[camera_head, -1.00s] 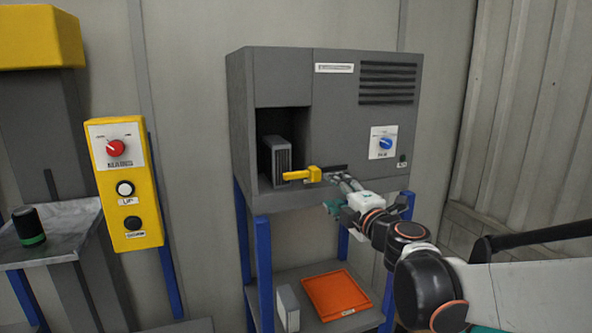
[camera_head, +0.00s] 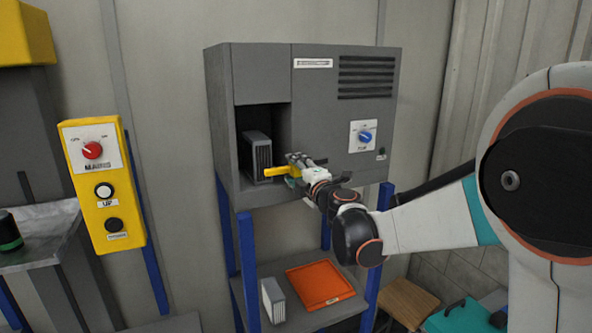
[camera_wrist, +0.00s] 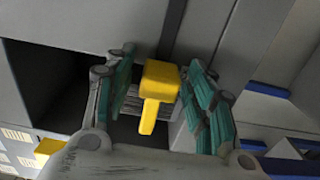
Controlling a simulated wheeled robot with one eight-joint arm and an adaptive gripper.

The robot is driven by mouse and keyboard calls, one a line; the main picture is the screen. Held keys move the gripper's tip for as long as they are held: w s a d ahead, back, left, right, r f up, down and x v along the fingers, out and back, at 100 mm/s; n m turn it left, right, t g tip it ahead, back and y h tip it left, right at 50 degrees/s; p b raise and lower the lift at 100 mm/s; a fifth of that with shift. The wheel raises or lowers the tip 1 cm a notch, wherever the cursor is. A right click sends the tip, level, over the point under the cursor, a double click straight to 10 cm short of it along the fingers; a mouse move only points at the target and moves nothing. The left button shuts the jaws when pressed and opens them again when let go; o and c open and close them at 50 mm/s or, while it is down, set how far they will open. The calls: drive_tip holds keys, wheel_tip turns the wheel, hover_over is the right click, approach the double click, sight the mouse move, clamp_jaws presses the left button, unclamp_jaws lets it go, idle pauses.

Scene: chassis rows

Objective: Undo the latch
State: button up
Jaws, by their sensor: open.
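The latch is a yellow lever (camera_head: 277,172) on the front of the grey cabinet (camera_head: 310,115), across the lower edge of its open bay. A grey finned module (camera_head: 257,156) stands in the bay behind the lever's free end. My gripper (camera_head: 296,166) is at the lever's right part and hides some of it. In the wrist view the yellow lever (camera_wrist: 159,88) lies between the green-padded fingers of my gripper (camera_wrist: 160,95). The fingers are open, with gaps on both sides of the lever.
The cabinet stands on blue legs (camera_head: 247,250) above a shelf with an orange tray (camera_head: 320,286) and another grey module (camera_head: 273,299). A yellow control box (camera_head: 102,185) is at the left. A blue knob (camera_head: 365,136) is on the cabinet's right side.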

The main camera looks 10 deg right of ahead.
sight(323, 161)
drive_tip(key=shift+c, duration=0.6)
clamp_jaws()
drive_tip(key=w+d+b, duration=0.1)
drive_tip(key=d, duration=0.2)
drive_tip(key=d+b, duration=0.1)
drive_tip(key=d, duration=0.2)
drive_tip(key=w+d+b, duration=0.1)
drive_tip(key=d, duration=0.2)
drive_tip(key=shift+w+d+f, duration=0.1)
drive_tip(key=shift+w+d, duration=0.2)
drive_tip(key=shift+d, duration=0.15)
drive_tip(key=shift+c, duration=0.8)
unclamp_jaws()
drive_tip(key=shift+o, duration=1.4)
drive_tip(key=shift+w+d, duration=0.15)
drive_tip(key=shift+d, duration=0.05)
drive_tip(key=shift+a, duration=0.15)
